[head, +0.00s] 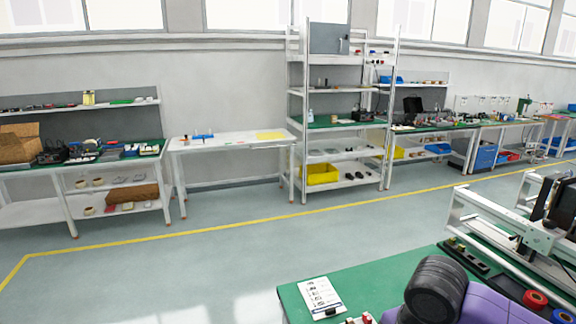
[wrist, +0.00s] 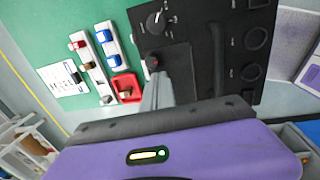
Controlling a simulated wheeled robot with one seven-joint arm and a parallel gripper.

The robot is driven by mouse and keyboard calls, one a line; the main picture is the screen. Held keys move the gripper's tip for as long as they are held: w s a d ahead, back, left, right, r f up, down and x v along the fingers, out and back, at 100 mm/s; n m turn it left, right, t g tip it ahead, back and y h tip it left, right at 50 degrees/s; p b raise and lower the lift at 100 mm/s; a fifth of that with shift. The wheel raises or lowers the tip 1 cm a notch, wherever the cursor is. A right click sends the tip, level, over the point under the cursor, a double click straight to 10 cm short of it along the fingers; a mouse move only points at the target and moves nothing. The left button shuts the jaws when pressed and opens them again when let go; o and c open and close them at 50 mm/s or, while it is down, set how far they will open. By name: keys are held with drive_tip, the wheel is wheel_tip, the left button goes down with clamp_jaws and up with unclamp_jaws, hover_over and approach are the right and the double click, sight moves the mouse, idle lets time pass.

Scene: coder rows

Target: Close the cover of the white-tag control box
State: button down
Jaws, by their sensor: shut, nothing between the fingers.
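I cannot make out a box with a white tag or an open cover in either view. In the wrist view my gripper (wrist: 156,82) is shut and empty, its grey fingers seen past my purple wrist. Its tips are over or near a black panel (wrist: 226,60) with a dial, round outlines and small white marks. I cannot tell whether this panel is part of a control box. A small dark red knob-like part (wrist: 153,62) shows right at the fingertips; whether they touch is unclear. My gripper is out of the head view, where only my purple arm shows.
A green bench top (head: 300,292) holds a clipboard (head: 321,297), red and blue spools and a white-framed machine (head: 515,230). The wrist view shows white racks with blue parts (wrist: 108,46) and a red tray (wrist: 127,87). Shelves and benches line the far wall; floor between is clear.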

drive_tip(key=shift+s+r+p, duration=0.15)
drive_tip(key=shift+r+p, duration=0.65)
drive_tip(key=shift+r, duration=0.4)
drive_tip(key=shift+s+r+p, duration=0.1)
drive_tip(key=shift+r+p, duration=0.7)
drive_tip(key=shift+r, duration=0.35)
